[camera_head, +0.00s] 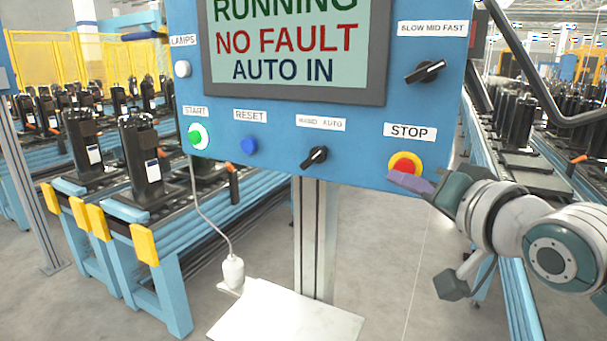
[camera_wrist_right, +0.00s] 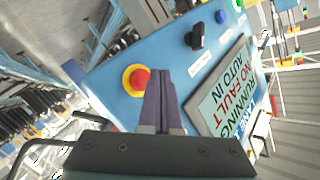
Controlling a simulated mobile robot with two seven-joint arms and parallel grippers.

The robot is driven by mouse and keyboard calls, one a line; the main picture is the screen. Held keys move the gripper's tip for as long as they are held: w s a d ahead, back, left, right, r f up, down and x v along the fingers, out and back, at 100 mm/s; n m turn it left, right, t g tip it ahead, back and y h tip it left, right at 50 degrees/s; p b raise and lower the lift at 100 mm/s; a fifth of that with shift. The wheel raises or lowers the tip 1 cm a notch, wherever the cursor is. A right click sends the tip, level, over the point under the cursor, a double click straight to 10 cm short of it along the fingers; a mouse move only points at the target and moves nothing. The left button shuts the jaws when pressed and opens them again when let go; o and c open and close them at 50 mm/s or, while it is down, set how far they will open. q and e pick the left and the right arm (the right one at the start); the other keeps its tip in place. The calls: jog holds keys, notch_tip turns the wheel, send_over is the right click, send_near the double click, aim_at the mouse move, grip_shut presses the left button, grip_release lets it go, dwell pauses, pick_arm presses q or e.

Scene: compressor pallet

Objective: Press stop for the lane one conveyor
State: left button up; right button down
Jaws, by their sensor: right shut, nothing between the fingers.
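The red stop button (camera_head: 404,165) sits on a yellow ring under the STOP label (camera_head: 410,131), at the lower right of the blue control panel (camera_head: 345,155). My right gripper (camera_head: 405,180) is shut and empty, with its purple fingertips just below the button in the head view, overlapping the ring's lower edge. In the right wrist view the red button (camera_wrist_right: 139,79) shows left of the shut fingers (camera_wrist_right: 161,90). I cannot tell whether the fingertips touch the panel. The screen (camera_head: 290,45) reads RUNNING, NO FAULT, AUTO IN. My left gripper is not in view.
A green start button (camera_head: 196,136), blue reset button (camera_head: 249,146) and black selector knobs (camera_head: 315,157) share the panel. A speed selector (camera_head: 425,71) is above STOP. Conveyors with black compressors (camera_head: 145,160) stand left and right. A white pendant (camera_head: 233,270) hangs below the panel.

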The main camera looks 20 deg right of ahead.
aim_at(395, 169)
jog(key=shift+w+d, duration=0.4)
jog(key=shift+d, duration=0.1)
jog(key=shift+w+d, duration=0.1)
jog(key=shift+d, duration=0.05)
dwell(1.7)
jog(key=shift+w+d, duration=0.15)
jog(key=shift+w, duration=0.05)
jog(key=shift+w+d+b, duration=0.3)
jog(key=shift+d+b, duration=0.05)
jog(key=shift+d, duration=0.05)
dwell(0.8)
dwell(0.3)
jog(key=shift+s+a+p, duration=0.6)
jog(key=shift+a+p, duration=0.1)
jog(key=shift+p, duration=0.1)
